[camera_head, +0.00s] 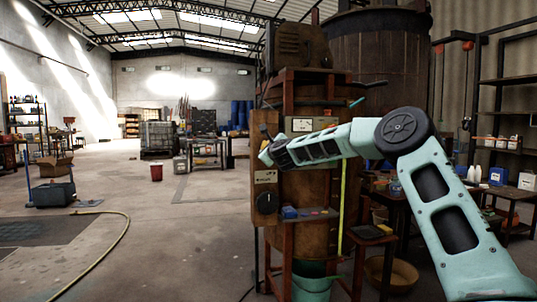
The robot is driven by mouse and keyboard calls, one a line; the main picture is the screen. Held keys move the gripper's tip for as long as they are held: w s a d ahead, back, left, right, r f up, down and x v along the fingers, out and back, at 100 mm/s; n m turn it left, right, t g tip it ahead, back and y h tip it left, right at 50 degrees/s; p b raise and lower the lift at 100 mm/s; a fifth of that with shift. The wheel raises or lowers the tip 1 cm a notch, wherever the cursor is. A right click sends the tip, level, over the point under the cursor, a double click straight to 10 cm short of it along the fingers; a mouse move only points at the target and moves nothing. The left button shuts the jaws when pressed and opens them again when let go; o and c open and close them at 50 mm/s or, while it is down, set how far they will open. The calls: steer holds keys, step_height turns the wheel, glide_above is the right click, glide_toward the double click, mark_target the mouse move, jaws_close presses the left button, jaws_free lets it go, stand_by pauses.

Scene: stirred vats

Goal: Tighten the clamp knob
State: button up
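A brown vat on a rust-red frame (287,240) stands in the middle of the head view. A wooden box on its left side carries a round black knob (266,203) below a pale label plate (265,177). I cannot tell whether this is the clamp knob. My teal arm reaches in from the right across the vat. My gripper (266,148) is at the arm's far left end, in front of the upper part of the box and above the black knob. Its fingers are small and dark, so I cannot see whether they are open or hold anything.
A small shelf on the frame holds a blue item (289,212). A green bucket (312,287) stands beneath the vat. A yellow hose (112,243) lies on the floor at left. Tables with bottles (474,173) stand at right. The floor left of the vat is mostly open.

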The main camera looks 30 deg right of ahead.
steer(key=shift+d+f, duration=0.1)
stand_by(0.3)
steer(key=o, duration=1)
steer(key=shift+c, duration=0.2)
steer(key=b+v, duration=0.2)
steer(key=v, duration=1.5)
steer(key=shift+s+b, duration=0.2)
steer(key=shift+b, duration=0.2)
